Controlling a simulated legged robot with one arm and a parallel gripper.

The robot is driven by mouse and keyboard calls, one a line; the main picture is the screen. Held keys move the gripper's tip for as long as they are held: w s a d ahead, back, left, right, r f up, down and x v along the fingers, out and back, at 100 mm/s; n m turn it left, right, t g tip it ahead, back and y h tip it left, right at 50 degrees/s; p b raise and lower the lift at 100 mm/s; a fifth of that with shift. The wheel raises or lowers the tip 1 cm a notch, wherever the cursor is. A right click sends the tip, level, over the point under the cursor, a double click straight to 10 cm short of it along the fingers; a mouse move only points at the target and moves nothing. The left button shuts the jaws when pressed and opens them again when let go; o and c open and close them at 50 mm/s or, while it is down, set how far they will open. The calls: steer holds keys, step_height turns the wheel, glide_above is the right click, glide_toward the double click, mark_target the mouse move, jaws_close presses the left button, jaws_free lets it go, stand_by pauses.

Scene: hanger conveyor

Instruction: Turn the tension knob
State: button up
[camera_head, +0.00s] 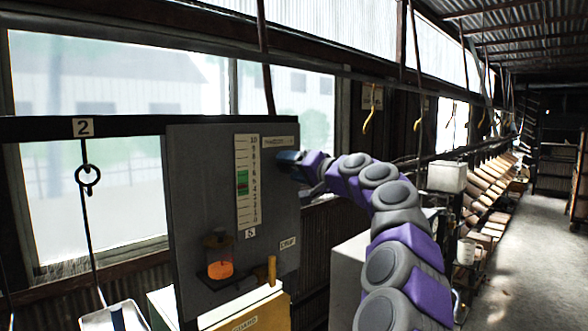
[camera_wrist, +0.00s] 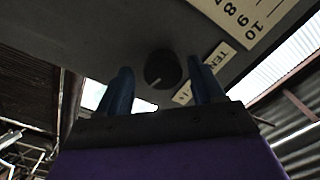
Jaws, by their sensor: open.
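The tension knob (camera_wrist: 162,69) is a dark round knob on the grey panel (camera_wrist: 190,35), seen in the wrist view beside a partly hidden label starting "TEN" (camera_wrist: 222,60). My gripper (camera_wrist: 162,82) is open, with one blue finger on each side of the knob in that view. I cannot tell whether either finger touches it. In the head view my gripper (camera_head: 284,160) is at the panel's upper right (camera_head: 205,165), and it hides the knob there. The panel carries a white scale (camera_head: 246,182) with numbers up to 10 and a green mark partway up.
An orange lamp-like part (camera_head: 220,268) and a tan handle (camera_head: 272,270) by a "CLAMP"-like label (camera_head: 288,243) sit lower on the panel. The floor aisle (camera_head: 535,240) at right is clear.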

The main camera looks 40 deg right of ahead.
steer(key=s+d+b, duration=0.1)
steer(key=s, duration=1.6)
steer(key=shift+s+d+b, duration=0.15)
steer(key=shift+d+b, duration=0.15)
steer(key=shift+b, duration=0.1)
steer(key=shift+f, duration=0.1)
